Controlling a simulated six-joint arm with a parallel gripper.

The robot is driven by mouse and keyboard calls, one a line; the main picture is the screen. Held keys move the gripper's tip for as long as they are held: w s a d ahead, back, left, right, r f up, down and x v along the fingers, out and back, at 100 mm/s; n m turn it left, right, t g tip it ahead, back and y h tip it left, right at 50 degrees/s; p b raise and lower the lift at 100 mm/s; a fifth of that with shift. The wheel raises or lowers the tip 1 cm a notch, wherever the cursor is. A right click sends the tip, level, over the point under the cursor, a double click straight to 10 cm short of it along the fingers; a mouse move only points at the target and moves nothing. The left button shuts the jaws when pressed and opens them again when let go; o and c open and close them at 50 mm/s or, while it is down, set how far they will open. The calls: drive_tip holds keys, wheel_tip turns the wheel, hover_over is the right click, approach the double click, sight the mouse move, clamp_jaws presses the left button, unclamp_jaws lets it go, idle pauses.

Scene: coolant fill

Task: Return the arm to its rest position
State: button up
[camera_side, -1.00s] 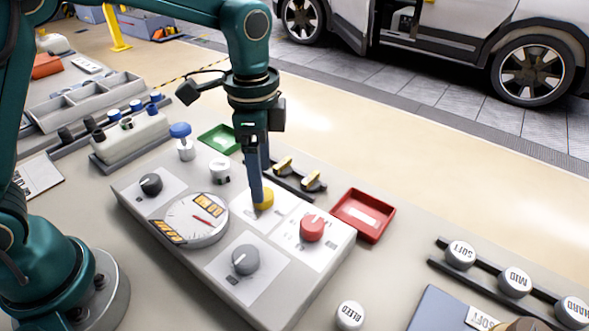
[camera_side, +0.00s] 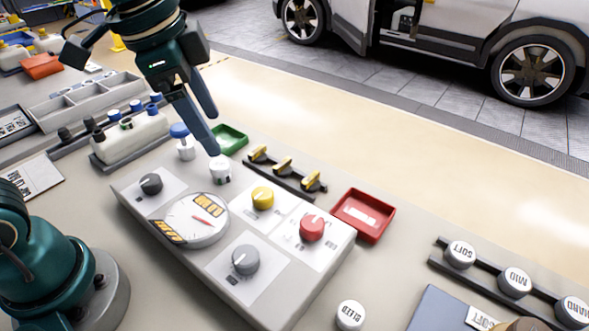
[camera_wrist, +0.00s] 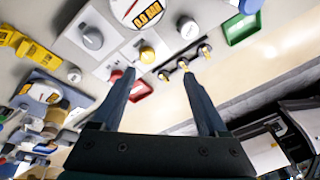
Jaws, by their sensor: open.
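My gripper (camera_side: 210,132) is raised above the bench in the side view, tilted with its fingers pointing down and right, near the white cap and the green tray. In the wrist view my gripper (camera_wrist: 158,80) shows two fingers spread apart with nothing between them. The control panel (camera_side: 285,295) below carries a yellow knob (camera_side: 263,197), a red knob (camera_side: 312,228), grey knobs and a round gauge (camera_side: 196,219). The yellow knob (camera_wrist: 147,55) also shows in the wrist view, clear of the fingers.
A green tray (camera_side: 232,137), a rack of yellow-topped pieces (camera_side: 284,165) and a red tray (camera_side: 363,214) stand behind the panel. White caps labelled SOFT, MID and HARD (camera_side: 515,281) sit at the right.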

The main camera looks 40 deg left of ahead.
drive_tip(key=s+a+f+n+t, duration=0.2)
drive_tip(key=s+f+n, duration=0.1)
drive_tip(key=s+n, duration=0.5)
drive_tip(key=shift+s+a+f, duration=0.2)
drive_tip(key=shift+s+a, duration=0.05)
drive_tip(key=shift+s, duration=0.25)
